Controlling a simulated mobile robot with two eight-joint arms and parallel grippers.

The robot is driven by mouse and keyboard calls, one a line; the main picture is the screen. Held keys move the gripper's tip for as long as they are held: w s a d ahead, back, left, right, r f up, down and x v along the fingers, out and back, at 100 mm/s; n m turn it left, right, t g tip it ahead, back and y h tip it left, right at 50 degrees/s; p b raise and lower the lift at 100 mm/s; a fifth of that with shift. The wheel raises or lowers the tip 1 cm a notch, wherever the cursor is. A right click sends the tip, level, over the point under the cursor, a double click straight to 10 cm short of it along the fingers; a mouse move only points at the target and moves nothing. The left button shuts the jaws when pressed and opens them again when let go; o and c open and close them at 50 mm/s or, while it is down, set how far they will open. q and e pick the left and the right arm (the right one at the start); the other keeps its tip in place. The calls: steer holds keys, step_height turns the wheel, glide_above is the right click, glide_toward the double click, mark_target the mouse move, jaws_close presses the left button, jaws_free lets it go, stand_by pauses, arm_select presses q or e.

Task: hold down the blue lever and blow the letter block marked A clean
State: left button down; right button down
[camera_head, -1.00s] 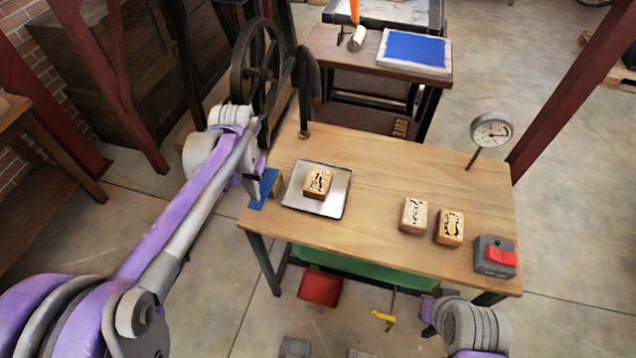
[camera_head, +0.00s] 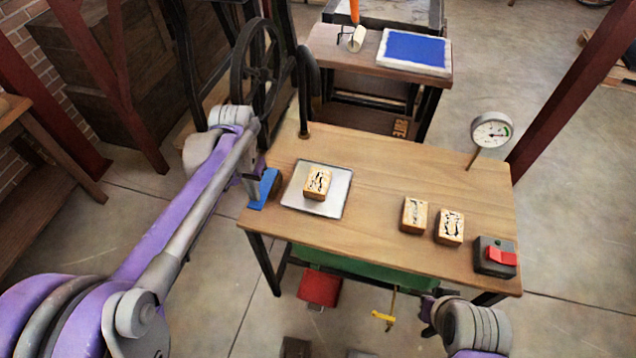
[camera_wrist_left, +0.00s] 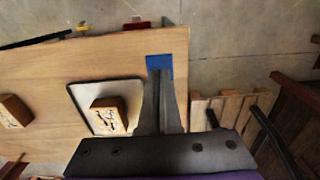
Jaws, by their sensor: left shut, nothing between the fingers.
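The blue lever (camera_head: 264,187) is at the left edge of the wooden table; it also shows in the left wrist view (camera_wrist_left: 158,64). My left gripper (camera_wrist_left: 165,75) is shut and empty, its fingertips over the lever's near part in that view. I cannot tell whether they touch it. A wooden letter block (camera_head: 317,183) with black smudges sits on a square metal plate (camera_head: 335,207), right of the lever. I cannot read which letter is A.
A black curved pipe (camera_head: 304,90) rises at the table's back left, near a large wheel (camera_head: 258,75). A dial gauge (camera_head: 492,131) and a red-switched box (camera_head: 495,256) stand at the right. The middle of the table (camera_head: 375,175) is clear. Part of my right arm shows below.

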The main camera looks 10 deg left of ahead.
arm_select(q)
steer(key=shift+f, duration=0.2)
steer(key=shift+f+b, duration=0.95)
steer(key=shift+f, duration=0.4)
steer(key=shift+r, duration=0.1)
stand_by(1.4)
step_height(320, 180, up, 7)
steer(key=p, duration=0.5)
stand_by(0.4)
steer(key=shift+s, duration=0.1)
